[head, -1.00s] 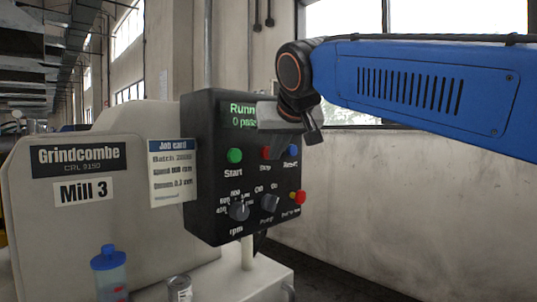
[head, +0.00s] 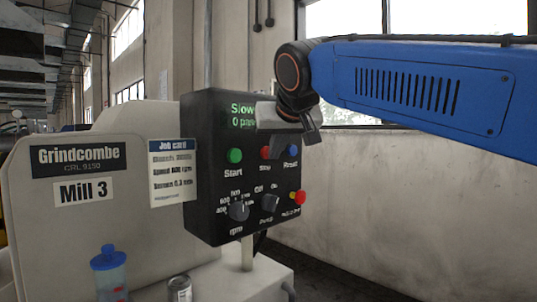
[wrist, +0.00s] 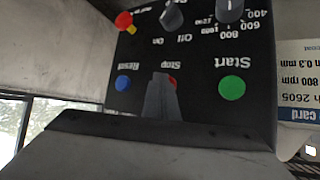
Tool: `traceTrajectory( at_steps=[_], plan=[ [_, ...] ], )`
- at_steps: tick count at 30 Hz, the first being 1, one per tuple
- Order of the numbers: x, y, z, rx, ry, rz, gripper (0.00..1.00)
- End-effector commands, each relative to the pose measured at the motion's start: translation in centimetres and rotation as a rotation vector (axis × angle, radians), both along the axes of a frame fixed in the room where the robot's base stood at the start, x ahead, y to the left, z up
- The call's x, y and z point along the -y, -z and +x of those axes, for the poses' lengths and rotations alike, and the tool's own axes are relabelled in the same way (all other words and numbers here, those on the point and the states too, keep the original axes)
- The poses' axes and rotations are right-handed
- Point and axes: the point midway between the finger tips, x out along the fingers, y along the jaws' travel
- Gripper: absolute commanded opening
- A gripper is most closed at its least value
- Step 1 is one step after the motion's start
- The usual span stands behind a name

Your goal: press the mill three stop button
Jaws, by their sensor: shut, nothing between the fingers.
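The mill three control box (head: 200,190) is black and stands beside the panel labelled Mill 3 (head: 84,191). Its red Stop button (head: 265,153) sits between the green Start button (head: 234,155) and the blue Reset button (head: 291,149). My gripper (head: 282,145) is shut and empty, at the upper right of the box face. In the wrist view, which is upside down, my gripper (wrist: 161,82) covers most of the Stop button (wrist: 173,82). I cannot tell whether the tips touch it. The display (head: 242,116), partly hidden by my gripper, starts with "Slow".
A red button on yellow (head: 299,197) sits low right on the box, near the rpm knob (head: 238,211) and a second knob (head: 270,203). A job card (head: 173,173) hangs left. A blue-capped bottle (head: 109,272) and a can (head: 180,288) stand below.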

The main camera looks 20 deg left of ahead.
Motion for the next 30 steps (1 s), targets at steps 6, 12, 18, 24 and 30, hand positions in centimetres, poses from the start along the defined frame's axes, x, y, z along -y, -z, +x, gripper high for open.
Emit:
traceTrajectory(
  at_steps=[6, 12, 18, 24, 30],
  plan=[
    [1.0, 0.0, -0.4, 0.0, 0.0, 0.0, 0.0],
    [1.4, 0.0, -0.6, 0.0, 0.0, 0.0, 0.0],
    [1.4, 0.0, -0.6, 0.0, 0.0, 0.0, 0.0],
    [1.9, 0.0, -0.8, 0.0, 0.001, 0.001, 0.0],
    [3.4, 0.0, -1.4, 0.0, 0.001, 0.002, 0.0]
  ],
)
